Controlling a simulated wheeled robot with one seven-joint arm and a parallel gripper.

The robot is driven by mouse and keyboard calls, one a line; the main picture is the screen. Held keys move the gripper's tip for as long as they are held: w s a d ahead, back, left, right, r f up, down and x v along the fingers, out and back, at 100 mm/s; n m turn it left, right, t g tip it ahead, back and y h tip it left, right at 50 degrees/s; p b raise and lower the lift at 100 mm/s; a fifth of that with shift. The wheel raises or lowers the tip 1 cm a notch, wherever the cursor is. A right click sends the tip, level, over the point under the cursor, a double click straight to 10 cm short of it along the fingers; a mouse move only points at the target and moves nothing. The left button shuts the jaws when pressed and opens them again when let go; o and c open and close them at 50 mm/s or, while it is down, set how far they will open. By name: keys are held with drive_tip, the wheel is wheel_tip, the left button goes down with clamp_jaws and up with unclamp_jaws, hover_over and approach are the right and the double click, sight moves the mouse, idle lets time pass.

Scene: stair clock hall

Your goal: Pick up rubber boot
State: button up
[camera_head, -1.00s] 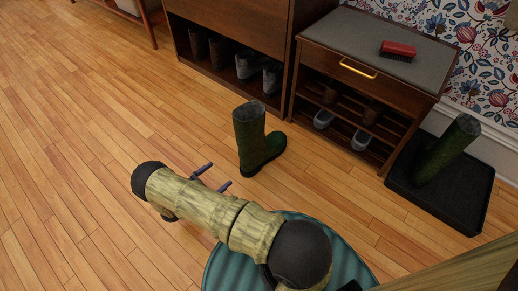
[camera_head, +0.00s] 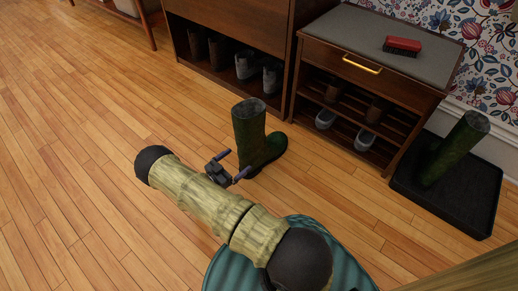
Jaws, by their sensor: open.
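A dark green rubber boot (camera_head: 250,128) stands upright on the wooden floor in front of the shoe cabinets, its toe to the right. My gripper (camera_head: 232,165) is open, its two purple-grey fingers apart and pointing toward the boot's lower left side. In the picture the fingertips are close to the boot; I cannot tell whether they touch it. A second green boot (camera_head: 456,150) leans in a black tray (camera_head: 481,218) at the right.
A bench cabinet (camera_head: 385,45) with a red brush (camera_head: 402,47) on top holds shoes on its shelves. A taller cabinet (camera_head: 232,22) beside it holds several boots. The floor (camera_head: 80,140) at the left is clear.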

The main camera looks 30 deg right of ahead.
sight(240, 160)
drive_tip(key=shift+x, duration=1.15)
drive_tip(key=shift+b, duration=0.3)
drive_tip(key=shift+d+f+b, duration=0.2)
drive_tip(key=shift+d+b, duration=0.2)
drive_tip(key=shift+b, duration=0.15)
drive_tip(key=b+x, duration=0.3)
drive_tip(key=shift+d+f, duration=0.1)
drive_tip(key=shift+d, duration=0.2)
drive_tip(key=shift+w+d, duration=0.15)
drive_tip(key=shift+d, duration=0.25)
drive_tip(key=shift+a, duration=0.1)
